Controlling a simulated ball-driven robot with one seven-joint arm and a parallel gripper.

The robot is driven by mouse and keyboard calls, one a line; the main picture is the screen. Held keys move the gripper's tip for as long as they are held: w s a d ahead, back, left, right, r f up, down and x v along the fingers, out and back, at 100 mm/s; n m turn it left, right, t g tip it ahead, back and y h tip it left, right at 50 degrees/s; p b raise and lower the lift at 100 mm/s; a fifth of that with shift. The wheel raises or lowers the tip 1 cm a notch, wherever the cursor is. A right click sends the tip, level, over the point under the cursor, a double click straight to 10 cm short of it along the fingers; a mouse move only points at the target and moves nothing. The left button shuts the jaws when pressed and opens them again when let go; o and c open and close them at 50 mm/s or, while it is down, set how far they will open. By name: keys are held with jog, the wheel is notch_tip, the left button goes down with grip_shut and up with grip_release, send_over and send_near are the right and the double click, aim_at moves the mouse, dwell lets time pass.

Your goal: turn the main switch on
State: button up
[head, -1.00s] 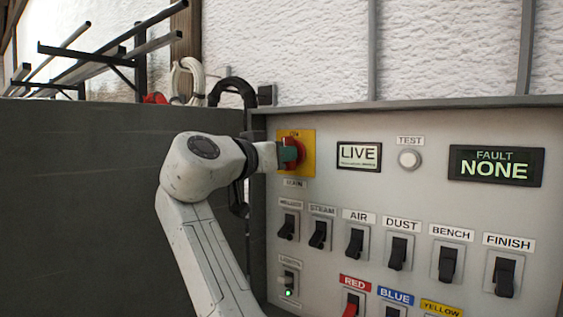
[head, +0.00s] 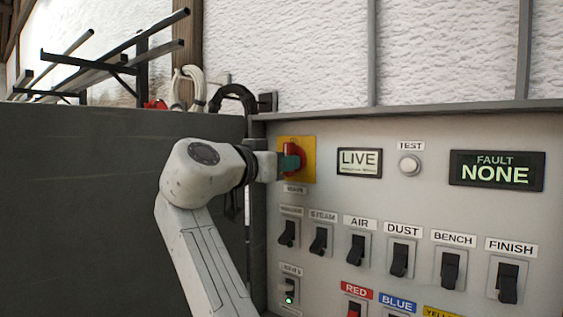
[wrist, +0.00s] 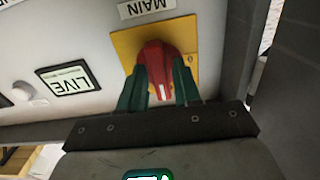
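The main switch is a red rotary handle (head: 293,150) on a yellow plate (head: 309,168) at the panel's upper left, above the small MAIN label. In the wrist view, which is upside down, the red handle (wrist: 157,62) stands out from the yellow plate (wrist: 126,44), and its white mark points to the panel's top. My gripper (head: 288,163) has its green fingers on both sides of the handle; in the wrist view the fingers (wrist: 160,88) look closed against it. The fingers partly hide the handle's sides.
A LIVE sign (head: 359,162), a TEST button (head: 409,165) and a FAULT NONE display (head: 496,169) are right of the switch. Several black toggles, such as AIR (head: 357,249), sit below. A dark wall (head: 80,210) stands to the left.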

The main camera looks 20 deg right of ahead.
jog(key=shift+o, duration=0.9)
jog(key=shift+r, duration=0.15)
jog(key=b+v, duration=0.2)
jog(key=v, duration=0.8)
jog(key=shift+s+a, duration=0.25)
jog(key=shift+a, duration=0.05)
jog(key=shift+a, duration=0.1)
